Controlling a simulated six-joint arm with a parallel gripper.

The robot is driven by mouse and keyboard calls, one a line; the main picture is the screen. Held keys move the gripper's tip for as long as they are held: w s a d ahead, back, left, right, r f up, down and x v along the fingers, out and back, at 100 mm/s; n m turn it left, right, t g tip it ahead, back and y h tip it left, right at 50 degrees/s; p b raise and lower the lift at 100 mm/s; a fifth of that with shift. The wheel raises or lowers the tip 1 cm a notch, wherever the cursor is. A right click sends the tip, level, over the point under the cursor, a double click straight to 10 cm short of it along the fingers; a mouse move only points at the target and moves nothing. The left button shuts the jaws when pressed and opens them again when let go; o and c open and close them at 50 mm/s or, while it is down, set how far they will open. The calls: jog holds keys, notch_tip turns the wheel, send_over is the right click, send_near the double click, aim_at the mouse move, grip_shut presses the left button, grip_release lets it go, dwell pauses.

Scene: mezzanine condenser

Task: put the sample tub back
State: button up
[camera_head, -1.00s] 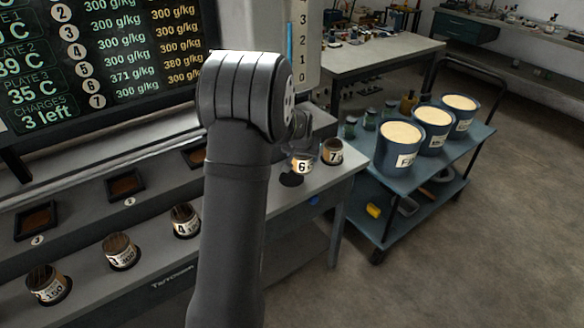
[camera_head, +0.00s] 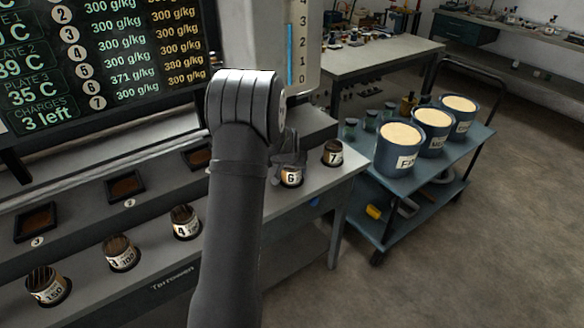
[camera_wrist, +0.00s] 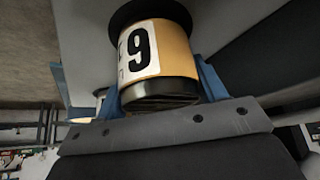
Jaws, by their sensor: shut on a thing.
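The sample tub labelled 6 (camera_head: 291,178) stands upright at the dark round spot on the bench ledge, left of tub 7 (camera_head: 333,154). My gripper (camera_head: 289,158) reaches down over it from behind my arm. In the wrist view, the blue fingers of my gripper (camera_wrist: 138,82) are shut on both sides of the tub (camera_wrist: 175,50). Its orange-tan side and white label show there, with the number upside down, reading like a 9. The tub's base meets a dark round patch (camera_wrist: 145,14). Whether it is fully seated cannot be told.
Several other numbered tubs, such as tub 4 (camera_head: 186,222), stand along the ledge (camera_head: 150,262). Dark square trays (camera_head: 127,186) lie behind. A display (camera_head: 90,60) stands at the back left. A blue trolley (camera_head: 440,168) with three large buckets (camera_head: 398,152) is at right.

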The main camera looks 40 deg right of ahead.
jog(key=o, duration=1.3)
jog(key=shift+f, duration=0.15)
jog(key=shift+o, duration=0.2)
jog(key=shift+s+a+r, duration=0.1)
jog(key=shift+r, duration=0.3)
jog(key=v, duration=1.1)
jog(key=shift+s+r, duration=0.15)
jog(key=shift+r, duration=0.05)
jog(key=shift+f, duration=0.15)
jog(key=x, duration=1.2)
jog(key=shift+a, duration=0.1)
